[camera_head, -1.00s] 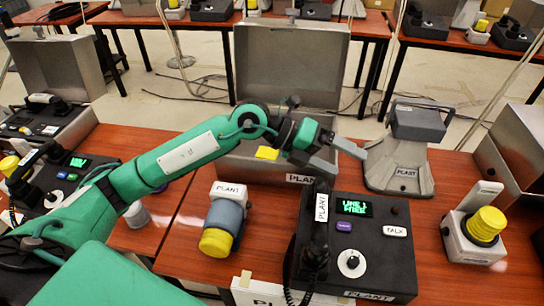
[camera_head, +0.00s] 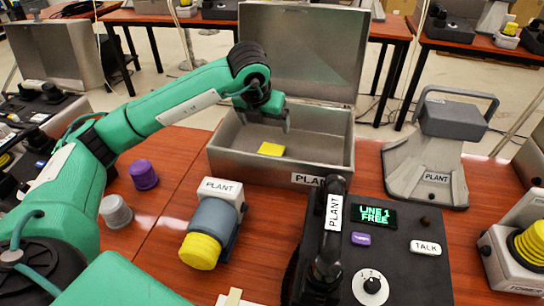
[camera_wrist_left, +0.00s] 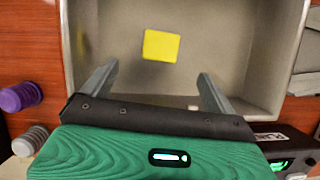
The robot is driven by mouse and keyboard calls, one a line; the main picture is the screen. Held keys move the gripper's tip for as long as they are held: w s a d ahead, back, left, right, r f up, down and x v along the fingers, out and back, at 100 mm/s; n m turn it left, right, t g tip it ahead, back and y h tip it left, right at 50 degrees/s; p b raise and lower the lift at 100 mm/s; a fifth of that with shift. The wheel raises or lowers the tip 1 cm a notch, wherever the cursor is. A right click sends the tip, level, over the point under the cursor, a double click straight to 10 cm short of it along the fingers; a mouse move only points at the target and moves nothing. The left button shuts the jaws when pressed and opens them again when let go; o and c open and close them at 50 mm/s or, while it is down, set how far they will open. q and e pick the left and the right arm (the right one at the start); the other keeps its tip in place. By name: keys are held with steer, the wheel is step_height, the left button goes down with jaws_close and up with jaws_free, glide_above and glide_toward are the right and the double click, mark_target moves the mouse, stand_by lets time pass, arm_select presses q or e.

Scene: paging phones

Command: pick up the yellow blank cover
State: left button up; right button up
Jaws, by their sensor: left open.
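The yellow blank cover (camera_head: 271,149) lies flat on the floor of the open grey metal box (camera_head: 340,155). In the left wrist view the yellow cover (camera_wrist_left: 161,45) shows beyond my fingertips, roughly centred between them. My left gripper (camera_head: 266,122) is over the box, pointing down, close to the cover in the picture but apart from it. In the left wrist view my left gripper (camera_wrist_left: 158,80) has its two fingers wide apart with nothing between them. My right gripper is not in view.
The box's raised lid (camera_head: 297,50) stands behind it. In front are a grey and yellow cylinder unit (camera_head: 214,222) and a black phone (camera_head: 400,250). Purple (camera_head: 143,174) and grey (camera_head: 115,212) caps stand left of the box. A grey handled unit (camera_head: 427,165) stands right.

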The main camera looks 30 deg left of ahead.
mark_target(273, 147)
arm_select(q)
steer(key=x, duration=1.3)
steer(key=shift+w+d, duration=0.1)
steer(key=c, duration=1.1)
steer(key=shift+r, duration=0.1)
